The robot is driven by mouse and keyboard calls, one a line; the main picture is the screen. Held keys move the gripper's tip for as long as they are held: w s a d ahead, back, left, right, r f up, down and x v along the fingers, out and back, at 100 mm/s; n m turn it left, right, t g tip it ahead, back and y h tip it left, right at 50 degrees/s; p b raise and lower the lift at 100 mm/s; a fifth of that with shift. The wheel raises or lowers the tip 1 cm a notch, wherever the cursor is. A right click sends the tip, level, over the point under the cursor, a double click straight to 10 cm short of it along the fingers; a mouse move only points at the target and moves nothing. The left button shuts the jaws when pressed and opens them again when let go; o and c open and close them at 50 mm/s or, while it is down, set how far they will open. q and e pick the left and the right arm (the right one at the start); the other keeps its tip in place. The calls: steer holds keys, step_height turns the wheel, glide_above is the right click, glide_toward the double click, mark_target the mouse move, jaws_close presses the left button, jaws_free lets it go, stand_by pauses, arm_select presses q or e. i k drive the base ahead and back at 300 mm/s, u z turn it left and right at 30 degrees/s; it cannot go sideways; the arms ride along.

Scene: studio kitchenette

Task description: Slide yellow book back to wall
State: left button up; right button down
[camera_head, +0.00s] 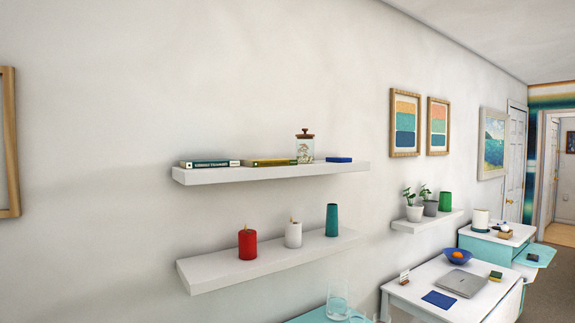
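The yellow book (270,162) lies flat on the upper white wall shelf (270,173), left of a glass jar (305,148) with a wooden lid. Its spine faces outward, near the shelf's front part. I cannot tell how wide the gap between the book and the wall (200,80) is. Neither of my grippers is in view.
A dark green book (210,164) lies to its left and a blue item (339,160) to the right of the jar. A lower shelf (270,262) holds a red candle (247,244), a white candle (293,235) and a teal cylinder (332,220). A white-topped desk (415,292) stands at right.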

mark_target(253, 163)
steer(key=u, duration=0.4)
steer(key=i, duration=1)
steer(key=z, duration=0.5)
